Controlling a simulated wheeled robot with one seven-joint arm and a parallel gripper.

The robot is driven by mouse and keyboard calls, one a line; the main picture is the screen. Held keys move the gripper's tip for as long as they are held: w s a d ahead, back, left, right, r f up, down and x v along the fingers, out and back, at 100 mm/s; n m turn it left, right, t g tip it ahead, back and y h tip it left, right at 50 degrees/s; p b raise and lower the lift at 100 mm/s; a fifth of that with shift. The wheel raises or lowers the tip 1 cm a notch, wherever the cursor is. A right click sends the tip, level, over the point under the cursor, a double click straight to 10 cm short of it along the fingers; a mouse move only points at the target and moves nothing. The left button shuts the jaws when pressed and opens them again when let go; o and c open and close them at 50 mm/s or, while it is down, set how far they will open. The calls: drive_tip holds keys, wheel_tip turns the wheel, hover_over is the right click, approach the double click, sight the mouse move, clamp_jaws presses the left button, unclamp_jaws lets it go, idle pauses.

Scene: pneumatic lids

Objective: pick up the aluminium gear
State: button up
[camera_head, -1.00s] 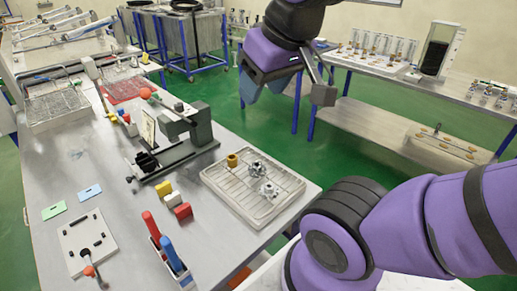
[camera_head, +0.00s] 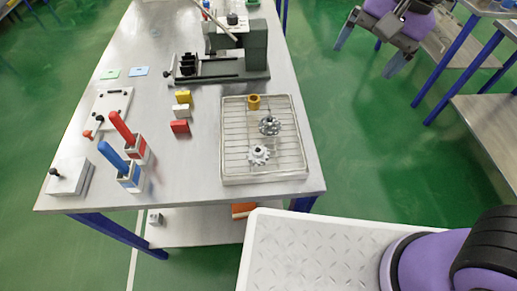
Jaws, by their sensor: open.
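Two toothed metal gears lie in a shallow wire-bottomed tray (camera_head: 236,173) near the right end of the steel bench. The nearer one is a pale silver gear (camera_head: 258,154); the other is a darker, shinier grey gear (camera_head: 270,125) just behind it. The paler one looks more like aluminium, but I cannot be sure. A yellow-brass collar (camera_head: 254,102) stands at the tray's back. My gripper (camera_head: 363,61) is at the upper right, over the green floor, well apart from the tray. Its two fingers are spread, with nothing between them.
Left of the tray lie yellow, white and red blocks (camera_head: 180,126). Red and blue handles (camera_head: 112,158) stand in holders further left. A green vise-like fixture (camera_head: 255,50) stands behind the tray. Another bench (camera_head: 490,125) is at the right. Open floor lies between the benches.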

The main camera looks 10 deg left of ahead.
drive_tip(key=s+a+f+m+g+h, duration=0.1)
drive_tip(key=a+f, duration=0.6)
drive_tip(key=a, duration=0.3)
drive_tip(key=m+h, duration=0.2)
hover_over(258, 150)
wheel_tip(258, 150, down, 8)
drive_tip(key=r, duration=0.1)
drive_tip(key=shift+t, duration=0.3)
drive_tip(key=f, duration=0.5)
drive_tip(key=shift+w+a+f, duration=0.1)
drive_tip(key=shift+a+f, duration=0.2)
drive_tip(key=shift+a, duration=0.1)
drive_tip(key=f, duration=0.4)
drive_tip(key=shift+d+f, duration=0.2)
drive_tip(key=shift+d, duration=0.2)
drive_tip(key=shift+f, duration=0.55)
drive_tip(key=shift+c, duration=0.4)
drive_tip(key=c, duration=1)
